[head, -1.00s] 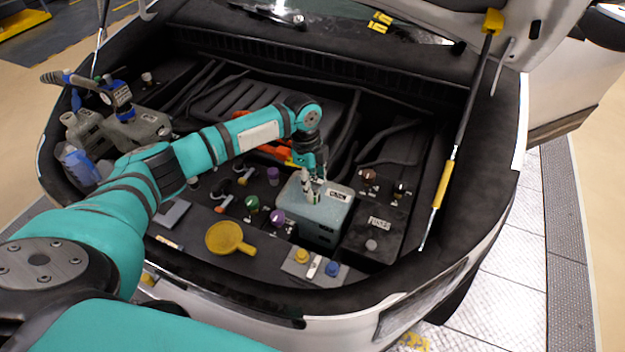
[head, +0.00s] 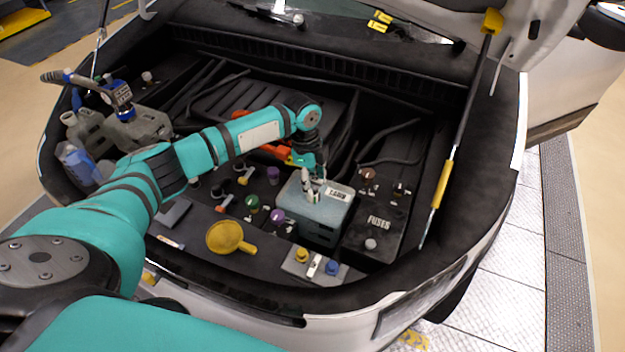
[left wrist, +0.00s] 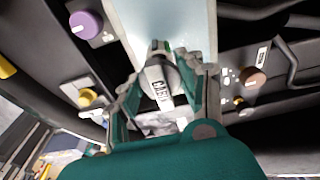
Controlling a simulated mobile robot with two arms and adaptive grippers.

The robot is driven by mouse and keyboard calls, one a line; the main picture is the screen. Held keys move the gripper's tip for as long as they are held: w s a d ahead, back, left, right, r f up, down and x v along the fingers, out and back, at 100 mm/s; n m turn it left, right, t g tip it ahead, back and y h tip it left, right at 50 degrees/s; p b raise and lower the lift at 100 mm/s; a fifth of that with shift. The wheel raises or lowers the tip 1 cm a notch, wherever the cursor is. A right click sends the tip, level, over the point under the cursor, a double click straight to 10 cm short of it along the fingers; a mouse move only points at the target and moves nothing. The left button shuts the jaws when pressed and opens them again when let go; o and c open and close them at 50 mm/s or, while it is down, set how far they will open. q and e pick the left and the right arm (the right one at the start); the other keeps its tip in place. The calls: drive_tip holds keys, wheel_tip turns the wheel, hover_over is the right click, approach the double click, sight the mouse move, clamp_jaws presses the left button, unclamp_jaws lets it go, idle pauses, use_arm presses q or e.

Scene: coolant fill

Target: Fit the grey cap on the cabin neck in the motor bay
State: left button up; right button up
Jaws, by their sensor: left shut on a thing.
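The cabin tank (head: 322,222) is a pale grey box with a white label, at the right of the middle of the motor bay. My left gripper (head: 313,192) points down over its top. In the left wrist view the fingers of my left gripper (left wrist: 160,92) are closed around the grey cap (left wrist: 160,72), with the pale tank top (left wrist: 195,28) behind it. A label reading CABIN shows at the cap. The fingers hide the cabin neck, so I cannot tell whether the cap is seated on it. My right gripper is not in view.
A dark fuse box (head: 378,225) stands right of the tank. Green (head: 253,203) and purple (head: 277,216) caps sit left of it. A yellow funnel-like piece (head: 227,237) and a small tray (head: 314,279) with yellow and blue caps lie on the front ledge. A prop rod (head: 446,180) stands at right.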

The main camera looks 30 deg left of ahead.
use_arm(q)
drive_tip(key=shift+f+b, duration=0.55)
drive_tip(key=shift+f, duration=0.85)
drive_tip(key=o, duration=1.1)
drive_tip(key=shift+c, duration=0.2)
drive_tip(key=shift+r, duration=0.1)
drive_tip(key=r, duration=0.4)
drive_tip(key=a+r, duration=0.1)
drive_tip(key=r, duration=0.6)
drive_tip(key=shift+a+r, duration=0.2)
drive_tip(key=shift+r, duration=0.2)
drive_tip(key=shift+o, duration=0.3)
